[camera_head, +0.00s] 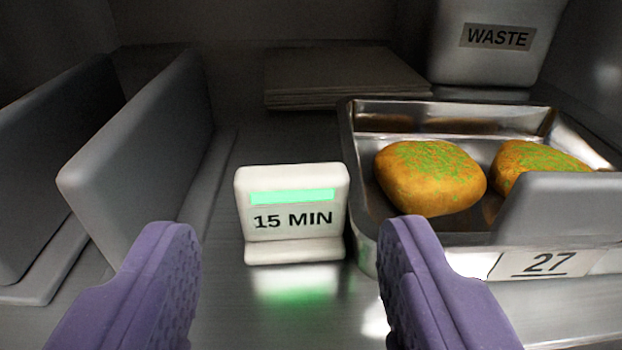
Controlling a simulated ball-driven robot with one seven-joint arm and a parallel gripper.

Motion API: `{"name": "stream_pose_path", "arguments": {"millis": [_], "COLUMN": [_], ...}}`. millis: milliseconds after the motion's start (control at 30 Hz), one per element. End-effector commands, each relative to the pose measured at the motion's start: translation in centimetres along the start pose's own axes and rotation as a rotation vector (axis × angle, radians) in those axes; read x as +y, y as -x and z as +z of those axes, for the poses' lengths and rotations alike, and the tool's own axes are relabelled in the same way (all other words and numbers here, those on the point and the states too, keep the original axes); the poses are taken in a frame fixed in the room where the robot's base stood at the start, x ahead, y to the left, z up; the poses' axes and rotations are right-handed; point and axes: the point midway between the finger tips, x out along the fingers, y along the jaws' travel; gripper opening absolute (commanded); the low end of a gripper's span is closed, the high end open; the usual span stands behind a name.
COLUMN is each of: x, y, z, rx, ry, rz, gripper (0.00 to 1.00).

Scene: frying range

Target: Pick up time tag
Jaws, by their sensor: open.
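The time tag (292,214) is a small white upright block on a foot, with a green strip and the text "15 MIN". It stands on the metal shelf, close to the left side of a metal tray. My gripper (285,240) is open and empty, its two purple fingers in the foreground. In the picture the tag shows between the fingertips, but it appears farther away, beyond them. No contact with the tag is visible.
The metal tray (362,190) labelled 27 holds two browned, green-flecked food pieces (430,177). Grey upright dividers (140,150) stand at left. A flat stack of sheets (340,75) lies behind. A WASTE bin (490,60) stands at back right. Shelf before the tag is clear.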

Motion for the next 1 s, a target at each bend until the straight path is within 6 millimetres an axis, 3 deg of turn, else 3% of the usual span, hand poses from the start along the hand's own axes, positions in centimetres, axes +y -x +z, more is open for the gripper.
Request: {"name": "stream_pose_path", "arguments": {"millis": [233, 533, 800, 1000], "x": [0.1, 0.1, 0.1, 0.1], "y": [-3.9, -4.5, -4.5, -4.5], "z": [0.2, 0.2, 0.1, 0.1], "rx": [0.001, 0.001, 0.001, 0.001], "ry": [0.002, 0.000, 0.001, 0.001], "rz": [0.000, 0.001, 0.001, 0.001], "gripper": [0.58, 0.58, 0.00, 0.00]}}
